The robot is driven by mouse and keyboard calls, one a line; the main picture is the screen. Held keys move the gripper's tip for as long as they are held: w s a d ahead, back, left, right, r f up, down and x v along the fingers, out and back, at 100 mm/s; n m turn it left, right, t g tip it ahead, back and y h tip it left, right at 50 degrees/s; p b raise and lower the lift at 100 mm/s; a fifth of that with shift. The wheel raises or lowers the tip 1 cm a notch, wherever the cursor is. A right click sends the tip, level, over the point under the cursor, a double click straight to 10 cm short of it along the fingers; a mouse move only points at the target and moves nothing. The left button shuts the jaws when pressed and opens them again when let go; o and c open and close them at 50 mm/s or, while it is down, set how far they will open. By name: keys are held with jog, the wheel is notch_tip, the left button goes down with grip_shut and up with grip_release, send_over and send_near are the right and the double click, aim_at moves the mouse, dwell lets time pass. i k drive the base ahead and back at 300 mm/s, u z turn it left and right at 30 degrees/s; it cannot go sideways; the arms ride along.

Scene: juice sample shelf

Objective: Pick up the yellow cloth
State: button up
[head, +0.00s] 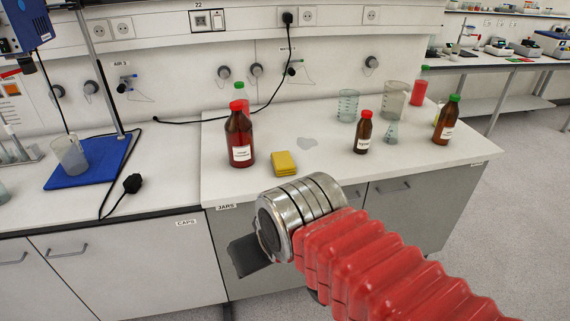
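The yellow cloth (285,163) lies folded in a small square stack near the front edge of the white bench top. It is to the right of a large brown bottle with a red cap (239,135). My gripper (245,257) shows as a dark piece beyond my metal wrist, in front of the cabinet and lower in the picture than the cloth. It appears apart from the cloth. My wrist hides most of it, so its fingers cannot be made out.
A smaller red-capped bottle (363,133), a green-capped brown bottle (446,120) and clear beakers (347,106) stand to the right. A black plug (132,183) and cable lie on the left bench.

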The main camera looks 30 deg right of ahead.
aim_at(283, 164)
jog(key=u, duration=0.05)
jog(key=i, duration=1)
jog(key=z, duration=0.05)
